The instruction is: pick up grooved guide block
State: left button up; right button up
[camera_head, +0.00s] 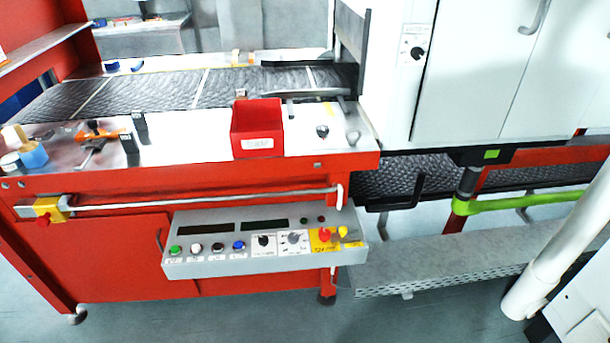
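I cannot single out the grooved guide block with certainty. Small dark blocks stand on the metal ledge of the red machine at the left: one dark upright block (140,127) and a second dark block (130,150) just in front of it. Their faces are too small to show a groove. An orange clamp-like tool (96,133) lies on the ledge to their left. Neither of my grippers shows in the head view.
A red bin (257,128) stands on the ledge (200,150) in front of the dark mesh belt (150,92). A grey control panel (262,240) with buttons juts out below. A white cabinet (480,70) closes off the right. Floor is open in front.

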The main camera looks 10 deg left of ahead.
aim_at(240, 94)
jog(key=i+j, duration=0.2)
jog(key=i, duration=0.3)
jog(key=i+j, duration=0.25)
jog(key=i, duration=0.3)
jog(key=i+j, duration=0.2)
jog(key=i, duration=0.3)
